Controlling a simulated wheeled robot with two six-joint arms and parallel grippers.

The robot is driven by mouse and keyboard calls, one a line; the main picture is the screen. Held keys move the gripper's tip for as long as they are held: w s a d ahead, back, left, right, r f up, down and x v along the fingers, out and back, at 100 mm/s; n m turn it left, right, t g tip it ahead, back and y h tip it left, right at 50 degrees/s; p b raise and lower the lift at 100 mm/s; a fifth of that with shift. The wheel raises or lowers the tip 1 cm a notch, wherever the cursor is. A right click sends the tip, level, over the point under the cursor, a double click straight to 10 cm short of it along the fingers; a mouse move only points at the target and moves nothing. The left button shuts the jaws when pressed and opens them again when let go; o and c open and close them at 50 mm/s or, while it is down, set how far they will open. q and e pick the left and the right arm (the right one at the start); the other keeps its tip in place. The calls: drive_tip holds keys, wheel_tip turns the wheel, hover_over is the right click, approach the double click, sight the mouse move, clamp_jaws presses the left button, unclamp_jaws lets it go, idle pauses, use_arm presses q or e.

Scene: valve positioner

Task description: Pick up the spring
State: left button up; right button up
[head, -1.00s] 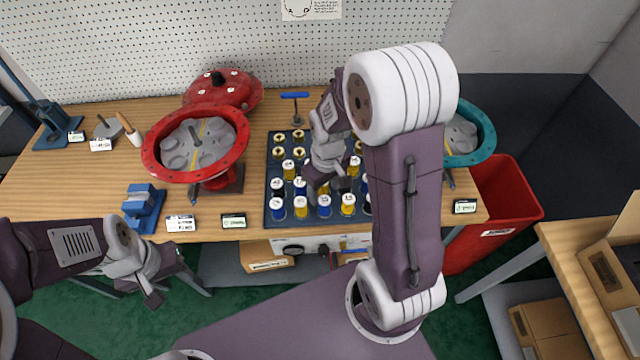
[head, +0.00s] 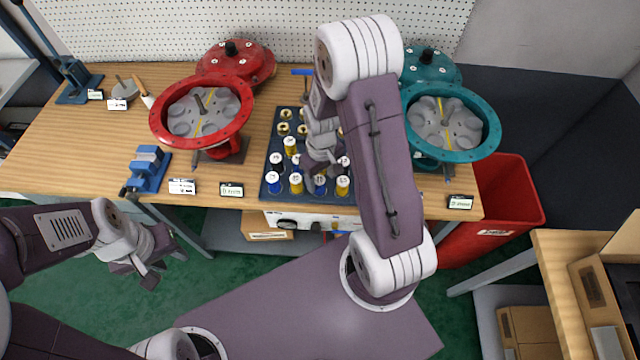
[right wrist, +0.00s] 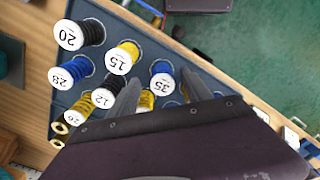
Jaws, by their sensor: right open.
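Several springs with white numbered caps stand upright in a dark blue tray (head: 268,190) on the bench. They are yellow, blue or black. My right gripper (head: 318,165) points down over the tray's middle, and my arm hides part of the tray. In the right wrist view my right gripper (right wrist: 165,92) is open. A yellow spring capped 35 (right wrist: 146,101) shows between or just behind its fingers; I cannot tell which. A blue spring (right wrist: 162,80) and a black spring capped 12 (right wrist: 106,97) are close by. My left gripper (head: 143,272) hangs in front of the bench, away from the tray.
A red round housing (head: 245,110) stands left of the tray and a teal one (head: 490,130) right of it. A blue vise (head: 147,170) sits at the bench's front left. A red bin (head: 515,200) stands right of the bench.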

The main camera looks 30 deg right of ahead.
sight(319, 179)
drive_tip(key=f, duration=0.4)
drive_tip(key=shift+w+a+f, duration=0.15)
drive_tip(key=shift+w+a, duration=0.05)
drive_tip(key=shift+w, duration=0.1)
clamp_jaws()
